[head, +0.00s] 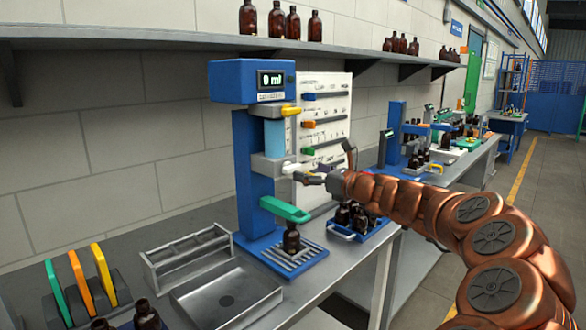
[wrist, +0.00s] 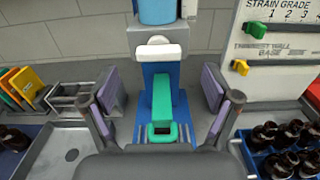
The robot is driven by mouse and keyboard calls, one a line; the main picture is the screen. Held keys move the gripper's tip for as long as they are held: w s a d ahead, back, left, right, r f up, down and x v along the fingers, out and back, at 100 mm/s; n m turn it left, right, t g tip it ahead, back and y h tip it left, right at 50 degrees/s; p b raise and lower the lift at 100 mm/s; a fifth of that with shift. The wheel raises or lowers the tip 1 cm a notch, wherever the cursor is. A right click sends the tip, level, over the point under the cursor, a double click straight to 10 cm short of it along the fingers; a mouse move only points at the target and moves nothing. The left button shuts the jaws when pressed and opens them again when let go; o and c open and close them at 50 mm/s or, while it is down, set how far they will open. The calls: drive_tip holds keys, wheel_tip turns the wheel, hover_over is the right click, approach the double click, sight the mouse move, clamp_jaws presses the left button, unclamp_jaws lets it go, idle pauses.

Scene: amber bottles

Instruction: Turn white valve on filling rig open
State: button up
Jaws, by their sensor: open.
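The blue filling rig (head: 250,165) stands on the bench, its display reading "0 ml". Its white valve (head: 291,167) sits on the grey block below the clear cylinder (head: 274,135); in the wrist view the white valve (wrist: 158,51) lies crosswise, above the green arm (wrist: 163,105). My gripper (head: 328,170) reaches in from the right in the head view, close to the white valve. In the wrist view my gripper (wrist: 158,98) is open and empty, with its fingers apart on either side of the green arm. An amber bottle (head: 291,238) stands under the green arm.
A blue crate of amber bottles (head: 360,228) stands right of the rig. A yellow lever (head: 291,111) is above the white valve. A white board with colored sliders (head: 325,110) stands behind. A metal tray (head: 226,297) and a rack (head: 187,252) are at left.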

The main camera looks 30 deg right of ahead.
sight(295, 167)
drive_tip(key=shift+p+x, duration=0.35)
drive_tip(key=shift+x, duration=3.1)
drive_tip(key=shift+a, duration=0.1)
drive_tip(key=shift+c, duration=0.3)
drive_tip(key=c, duration=1.1)
